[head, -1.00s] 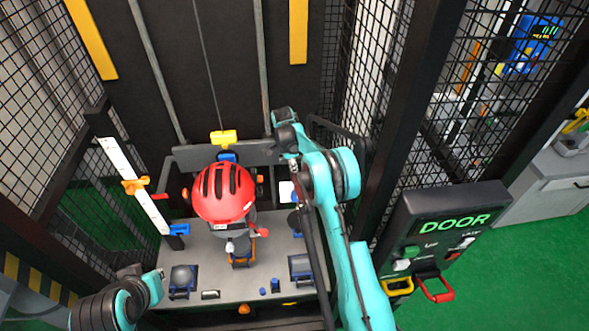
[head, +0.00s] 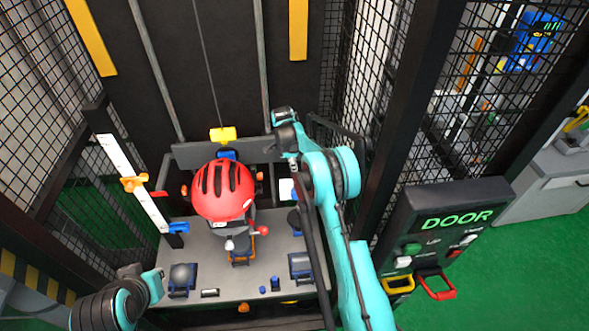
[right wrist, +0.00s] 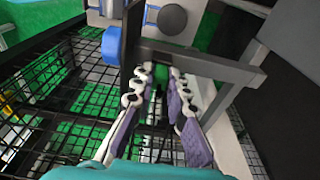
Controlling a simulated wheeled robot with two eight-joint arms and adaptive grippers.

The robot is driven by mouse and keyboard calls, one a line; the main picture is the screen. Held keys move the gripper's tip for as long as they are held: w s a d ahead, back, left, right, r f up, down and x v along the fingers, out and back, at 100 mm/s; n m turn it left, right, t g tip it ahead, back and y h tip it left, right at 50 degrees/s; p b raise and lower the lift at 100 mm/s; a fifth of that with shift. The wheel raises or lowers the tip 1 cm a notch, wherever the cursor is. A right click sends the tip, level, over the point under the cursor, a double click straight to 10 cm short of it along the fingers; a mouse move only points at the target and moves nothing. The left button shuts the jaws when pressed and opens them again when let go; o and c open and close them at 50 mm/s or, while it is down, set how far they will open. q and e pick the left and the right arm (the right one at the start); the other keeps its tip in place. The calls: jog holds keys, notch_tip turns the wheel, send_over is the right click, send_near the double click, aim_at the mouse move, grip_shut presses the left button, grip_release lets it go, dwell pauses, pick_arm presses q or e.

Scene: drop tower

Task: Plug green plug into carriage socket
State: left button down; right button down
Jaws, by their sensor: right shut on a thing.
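In the right wrist view my right gripper (right wrist: 158,76) has its two purple-and-white fingers close together, shut on a narrow green piece (right wrist: 160,80), which looks like the green plug; the fingers hide most of it. A dark bar frame runs just beyond the fingertips, with a blue round part (right wrist: 112,45) at its left. I cannot clearly identify the carriage socket.
A red helmet (head: 224,190) sits mid-carriage, with a yellow block (head: 222,134) behind it. Black mesh (head: 400,90) and posts stand on both sides. The DOOR panel (head: 445,225), with red and yellow handles, is at the right. Green floor (head: 530,260) is clear there.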

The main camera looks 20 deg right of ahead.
jog(key=c, duration=1.4)
grip_release()
jog(key=shift+c, duration=0.2)
notch_tip(320, 180, up, 12)
jog(key=a, duration=0.1)
jog(key=shift+w+a, duration=0.2)
jog(key=shift+a, duration=0.15)
jog(key=shift+f, duration=0.1)
